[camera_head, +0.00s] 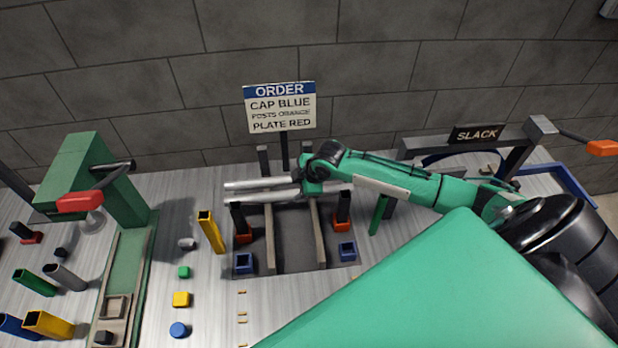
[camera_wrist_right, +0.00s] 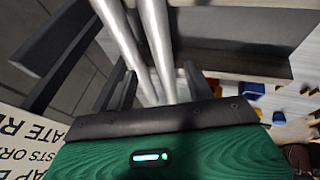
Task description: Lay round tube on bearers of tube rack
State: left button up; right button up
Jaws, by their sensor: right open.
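Two silvery round tubes (camera_head: 256,185) lie side by side across the upper part of the tube rack (camera_head: 290,258) in the head view. The rack has two long grey bearers (camera_head: 269,240). My right gripper (camera_head: 312,187) is open at the tubes, over the right bearer, and hides part of them. In the right wrist view the two tubes (camera_wrist_right: 157,40) run up from the gripper, close together. Whether each tube touches the bearers is hard to tell. My left gripper is not in view.
An order sign (camera_head: 280,108) stands behind the rack. A green press with a red handle (camera_head: 80,201) stands left. A yellow upright piece (camera_head: 211,232) is near the rack. A SLACK frame (camera_head: 477,133) stands right.

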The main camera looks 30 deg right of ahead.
jog(key=b+v, duration=0.2)
jog(key=v, duration=0.7)
